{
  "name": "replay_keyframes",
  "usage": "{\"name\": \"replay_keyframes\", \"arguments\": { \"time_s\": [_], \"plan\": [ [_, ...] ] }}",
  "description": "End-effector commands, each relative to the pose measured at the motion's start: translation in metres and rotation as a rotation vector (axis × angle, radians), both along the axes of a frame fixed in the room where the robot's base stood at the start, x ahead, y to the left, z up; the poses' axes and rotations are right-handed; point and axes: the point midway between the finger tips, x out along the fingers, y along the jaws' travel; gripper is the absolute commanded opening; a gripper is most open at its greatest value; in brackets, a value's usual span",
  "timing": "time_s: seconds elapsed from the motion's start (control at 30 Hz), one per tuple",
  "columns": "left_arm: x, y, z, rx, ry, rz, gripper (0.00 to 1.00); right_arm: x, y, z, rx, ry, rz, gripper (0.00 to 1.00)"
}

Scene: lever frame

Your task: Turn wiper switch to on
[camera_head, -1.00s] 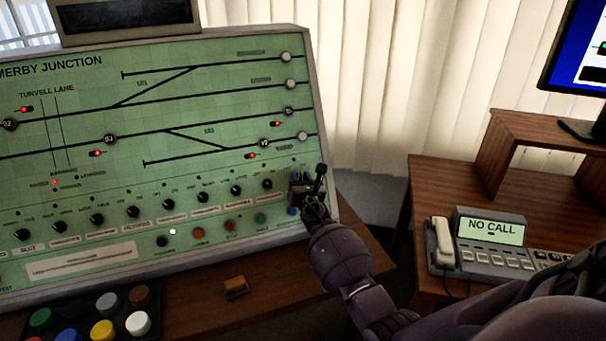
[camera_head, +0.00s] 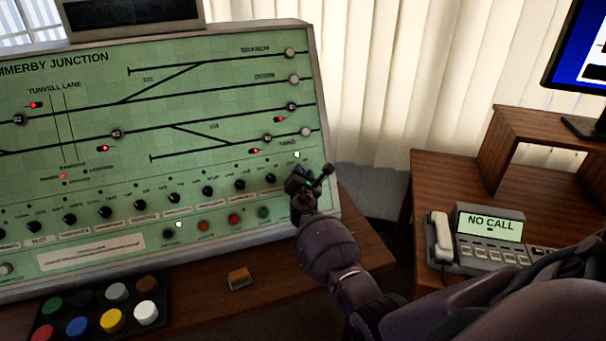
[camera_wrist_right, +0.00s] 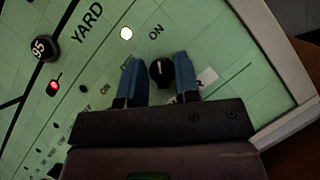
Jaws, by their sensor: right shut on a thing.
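The green control panel (camera_head: 230,130) has a row of black rotary knobs along its lower part. My right gripper (camera_head: 312,180) is at the right end of that row. In the right wrist view, its blue fingers (camera_wrist_right: 160,80) are on either side of a black knob (camera_wrist_right: 160,72) with a white pointer line, and it is shut on this knob. "ON" is printed just above the knob. The knob's name label (camera_wrist_right: 207,80) is mostly hidden, so I cannot read it. A white lamp (camera_wrist_right: 126,33) near the knob is lit; it also shows in the head view (camera_head: 297,154). My left gripper is not in view.
A tray of coloured round caps (camera_head: 98,315) and a small orange-brown block (camera_head: 240,278) are on the desk before the panel. A phone unit (camera_head: 488,235) reading "NO CALL" stands on the right desk. Other knobs (camera_head: 240,185) sit close left of my gripper.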

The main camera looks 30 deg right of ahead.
Motion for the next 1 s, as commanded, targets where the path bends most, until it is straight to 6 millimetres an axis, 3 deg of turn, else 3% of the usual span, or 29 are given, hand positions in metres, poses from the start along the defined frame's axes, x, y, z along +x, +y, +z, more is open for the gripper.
{"name": "replay_keyframes", "arguments": {
  "time_s": [0.27,0.3,0.33,0.73,1.0],
  "plan": [
    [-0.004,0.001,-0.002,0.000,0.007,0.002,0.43,0.001,-0.001,0.002,0.000,-0.003,0.000,0.06],
    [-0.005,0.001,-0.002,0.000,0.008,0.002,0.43,0.001,-0.001,0.002,0.000,-0.003,0.000,0.36],
    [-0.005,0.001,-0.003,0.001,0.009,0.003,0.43,0.001,-0.001,0.002,0.000,-0.003,0.000,0.38],
    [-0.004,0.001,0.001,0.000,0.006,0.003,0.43,-0.006,0.004,0.001,0.000,0.000,0.001,0.38],
    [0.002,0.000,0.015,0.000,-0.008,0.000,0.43,-0.041,0.027,0.002,0.001,-0.002,0.002,0.38]
  ]
}}
